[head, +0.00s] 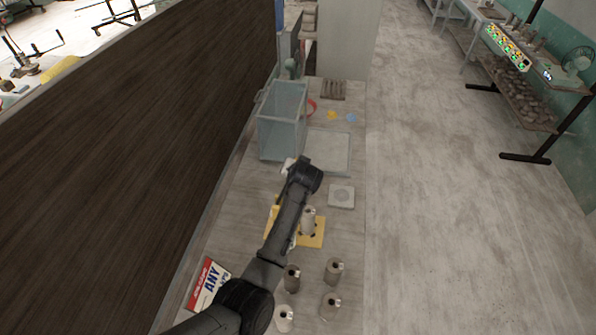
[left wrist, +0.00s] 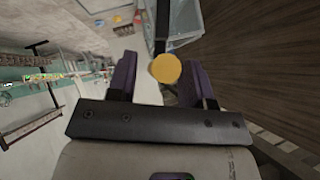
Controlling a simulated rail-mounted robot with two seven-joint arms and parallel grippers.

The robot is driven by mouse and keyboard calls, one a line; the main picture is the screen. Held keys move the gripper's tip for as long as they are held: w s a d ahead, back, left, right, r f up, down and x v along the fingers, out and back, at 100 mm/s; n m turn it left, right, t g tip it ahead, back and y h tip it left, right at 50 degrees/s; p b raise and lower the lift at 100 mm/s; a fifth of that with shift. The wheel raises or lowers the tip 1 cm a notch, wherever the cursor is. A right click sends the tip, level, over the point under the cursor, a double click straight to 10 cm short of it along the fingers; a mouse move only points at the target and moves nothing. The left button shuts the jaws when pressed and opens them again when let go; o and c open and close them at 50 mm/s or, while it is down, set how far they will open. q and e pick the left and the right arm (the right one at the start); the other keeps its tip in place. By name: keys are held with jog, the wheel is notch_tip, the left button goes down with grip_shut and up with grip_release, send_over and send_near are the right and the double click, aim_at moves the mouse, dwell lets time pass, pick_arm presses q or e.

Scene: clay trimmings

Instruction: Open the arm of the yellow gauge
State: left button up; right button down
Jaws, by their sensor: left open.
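The yellow gauge (head: 312,240) lies on the bench in the head view, partly hidden behind my left arm. A grey cylinder (head: 308,218) stands at its plate. In the left wrist view a round yellow knob (left wrist: 166,68) shows at the end of a dark bar (left wrist: 161,25); I take these as parts of the gauge. My left gripper (left wrist: 160,76) has its purple fingers apart, one on each side of the knob in the picture. I cannot tell whether they touch it. In the head view the arm hides most of this gripper. My right gripper is not in view.
Several grey cylinders (head: 333,270) stand at the near end of the bench. A printed sign (head: 208,283) lies beside the dark wall (head: 130,140). A square tile (head: 341,196), a flat tray (head: 342,166) and a clear bin (head: 282,132) are farther along. Open floor (head: 430,200) lies right.

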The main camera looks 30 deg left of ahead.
pick_arm(q)
jog(key=b+v, duration=0.2)
jog(key=v, duration=1.1)
jog(key=shift+s, duration=0.2)
jog(key=s+d+r+t+h, duration=0.4)
jog(key=s+r+h, duration=0.2)
jog(key=r, duration=0.2)
jog(key=s+f+m+g+p, duration=0.1)
jog(key=s+f+g+p, duration=0.1)
jog(key=s+f, duration=0.5)
jog(key=s+a+f+m+g+p, duration=0.1)
jog(key=s+f, duration=0.6)
jog(key=s, duration=0.9)
jog(key=s+a+f+m+g+p, duration=0.1)
jog(key=s+f+g+p, duration=0.2)
jog(key=s, duration=0.8)
notch_tip(320, 180, down, 4)
jog(key=shift+s+f+m+g+h, duration=0.15)
jog(key=shift+s+m+g+h, duration=0.15)
jog(key=shift+g, duration=0.7)
